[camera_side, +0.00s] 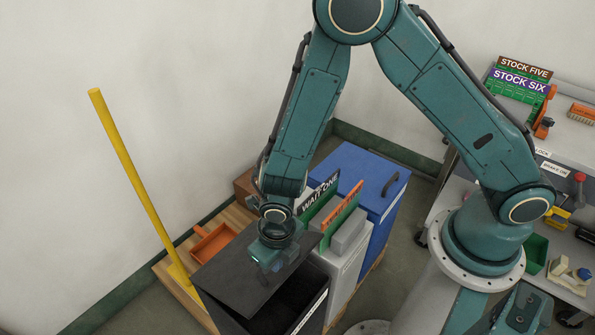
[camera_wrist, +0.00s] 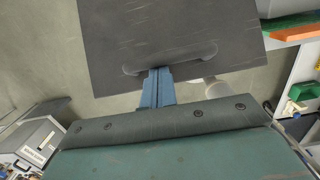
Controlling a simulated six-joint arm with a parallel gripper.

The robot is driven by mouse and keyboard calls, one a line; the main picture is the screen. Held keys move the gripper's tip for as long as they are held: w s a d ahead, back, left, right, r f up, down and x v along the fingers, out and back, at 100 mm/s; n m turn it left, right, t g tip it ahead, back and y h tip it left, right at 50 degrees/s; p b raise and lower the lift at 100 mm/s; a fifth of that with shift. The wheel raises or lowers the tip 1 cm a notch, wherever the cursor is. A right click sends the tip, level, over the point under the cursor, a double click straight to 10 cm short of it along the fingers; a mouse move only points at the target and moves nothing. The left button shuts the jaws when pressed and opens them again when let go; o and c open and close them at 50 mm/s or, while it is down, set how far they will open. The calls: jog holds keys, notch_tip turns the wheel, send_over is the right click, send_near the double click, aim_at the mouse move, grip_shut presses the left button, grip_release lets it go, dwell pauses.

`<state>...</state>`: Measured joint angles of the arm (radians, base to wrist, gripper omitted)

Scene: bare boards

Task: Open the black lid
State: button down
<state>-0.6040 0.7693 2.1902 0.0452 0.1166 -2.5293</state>
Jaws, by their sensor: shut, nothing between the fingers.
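The black lid (camera_side: 236,276) sits on the black bin (camera_side: 312,305) at the bottom centre of the side view. It is tilted, with a dark gap showing along its right side. The lid fills the upper middle of the wrist view (camera_wrist: 170,25), with its handle (camera_wrist: 196,55) near its lower edge. My gripper (camera_side: 270,268) is over the lid's right part. In the wrist view my gripper (camera_wrist: 158,75) is shut and empty, its fingertips overlapping the handle. I cannot tell whether they touch it.
A grey bin (camera_side: 345,265) and a blue bin with a lid (camera_side: 365,175) stand behind the black bin. Signs stand by the grey bin. A yellow pole (camera_side: 140,180) and an orange tray (camera_side: 212,242) are to the left. A workbench (camera_side: 560,160) is on the right.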

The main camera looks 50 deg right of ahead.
jog(key=w+r+g, duration=0.2)
jog(key=w+r, duration=0.3)
jog(key=w, duration=0.6)
jog(key=w+r+g, duration=0.2)
jog(key=w+r, duration=0.3)
jog(key=w, duration=0.7)
jog(key=shift+w+r, duration=0.15)
jog(key=shift+r, duration=0.25)
dwell(0.3)
jog(key=shift+s+a, duration=0.1)
jog(key=shift+s, duration=0.1)
dwell(0.7)
